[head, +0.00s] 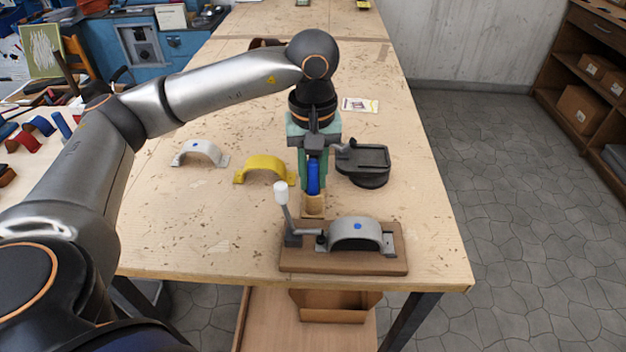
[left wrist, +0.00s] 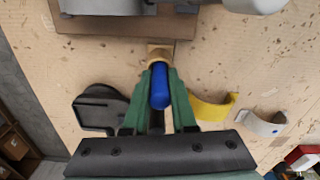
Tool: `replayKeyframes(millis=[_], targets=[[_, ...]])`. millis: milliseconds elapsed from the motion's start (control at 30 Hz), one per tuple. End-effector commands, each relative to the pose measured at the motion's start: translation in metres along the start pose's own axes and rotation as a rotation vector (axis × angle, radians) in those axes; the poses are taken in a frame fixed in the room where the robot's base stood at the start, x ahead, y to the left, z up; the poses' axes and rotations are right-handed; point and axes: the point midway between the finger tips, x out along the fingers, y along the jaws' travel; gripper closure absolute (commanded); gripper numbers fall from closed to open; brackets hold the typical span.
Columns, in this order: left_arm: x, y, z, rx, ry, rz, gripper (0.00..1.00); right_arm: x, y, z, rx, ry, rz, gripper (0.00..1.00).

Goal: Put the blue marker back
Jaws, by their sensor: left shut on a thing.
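My left gripper (head: 313,185) points down over the workbench and is shut on the blue marker (head: 313,176). In the left wrist view the marker (left wrist: 160,87) sits between the green fingers. A small wooden holder (head: 314,204) stands on the bench right at the marker's lower end. It also shows in the left wrist view (left wrist: 159,51). I cannot tell whether the marker's lower end is inside the holder or just above it. My right gripper is not in view.
Close in front is a wooden board (head: 342,263) bearing a grey arch (head: 355,234) and a white-knobbed lever (head: 282,200). A black stand (head: 367,178) is close on the right. A yellow arch (head: 264,166) and a white arch (head: 200,151) lie left. The right bench edge is clear.

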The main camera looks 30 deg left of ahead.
Motion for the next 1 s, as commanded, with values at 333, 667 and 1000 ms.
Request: replayKeyframes(millis=[333, 667, 1000], targets=[[0.0037, 0.0003, 0.0002, 0.0, 0.001, 0.001, 1.0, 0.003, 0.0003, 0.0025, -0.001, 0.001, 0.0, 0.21], [0.0023, 0.0004, 0.0002, 0.0, 0.001, 0.001, 0.45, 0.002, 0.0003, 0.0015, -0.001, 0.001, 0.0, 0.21], [-0.0055, 0.0005, 0.0001, 0.0, 0.001, 0.002, 0.45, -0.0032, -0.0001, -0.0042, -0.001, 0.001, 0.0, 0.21]])
